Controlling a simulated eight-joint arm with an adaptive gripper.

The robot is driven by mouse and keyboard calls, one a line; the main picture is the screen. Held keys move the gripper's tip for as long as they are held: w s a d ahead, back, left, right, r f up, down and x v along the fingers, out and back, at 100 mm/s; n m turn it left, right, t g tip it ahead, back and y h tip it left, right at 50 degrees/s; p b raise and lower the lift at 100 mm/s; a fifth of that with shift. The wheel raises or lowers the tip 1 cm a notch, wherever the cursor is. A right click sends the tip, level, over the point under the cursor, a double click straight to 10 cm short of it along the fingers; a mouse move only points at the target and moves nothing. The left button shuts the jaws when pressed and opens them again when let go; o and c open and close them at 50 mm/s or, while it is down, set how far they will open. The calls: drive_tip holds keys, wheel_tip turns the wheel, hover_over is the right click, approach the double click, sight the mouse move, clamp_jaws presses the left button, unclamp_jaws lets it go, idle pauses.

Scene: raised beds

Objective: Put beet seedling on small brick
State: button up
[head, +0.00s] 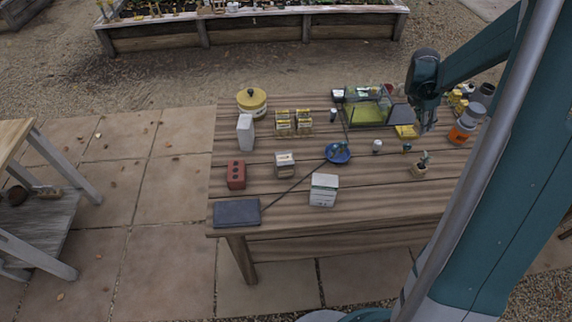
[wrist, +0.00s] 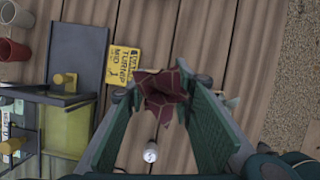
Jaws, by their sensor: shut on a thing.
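My gripper (head: 424,122) is above the right part of the wooden table. In the wrist view its green fingers (wrist: 163,95) are closed around a dark red, leafy thing, which I take to be the beet seedling (wrist: 165,92). In the head view the seedling is too small to make out at the gripper. The small brick (head: 236,175), red with dark holes, stands at the left side of the table, far from my gripper, with nothing on top. It is not in the wrist view.
A yellow turnip label (wrist: 122,65) lies below the gripper. A potted seedling (head: 420,168) stands in front of it. Between gripper and brick are a blue bowl (head: 338,153), a small box (head: 285,164) and several yellow packets (head: 293,122). A white carton (head: 245,132) stands behind the brick, a dark book (head: 237,212) in front.

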drive_tip(key=w+a+r+n, duration=0.1)
drive_tip(key=w+a, duration=0.1)
drive_tip(key=a, duration=0.7)
drive_tip(key=w+a+n, duration=0.1)
drive_tip(key=w+a, duration=0.2)
drive_tip(key=a, duration=0.6)
wheel_tip(320, 180, up, 4)
drive_tip(key=n+t+y+p, duration=0.1)
drive_tip(key=n+t+p, duration=0.15)
drive_tip(key=n, duration=0.25)
hover_over(239, 167)
drive_tip(key=s+a, duration=0.1)
drive_tip(key=shift+s+a+b, duration=0.1)
drive_tip(key=shift+b, duration=0.35)
drive_tip(key=shift+f+b, duration=0.4)
drive_tip(key=shift+f, duration=2.7)
drive_tip(key=shift+f, duration=1.85)
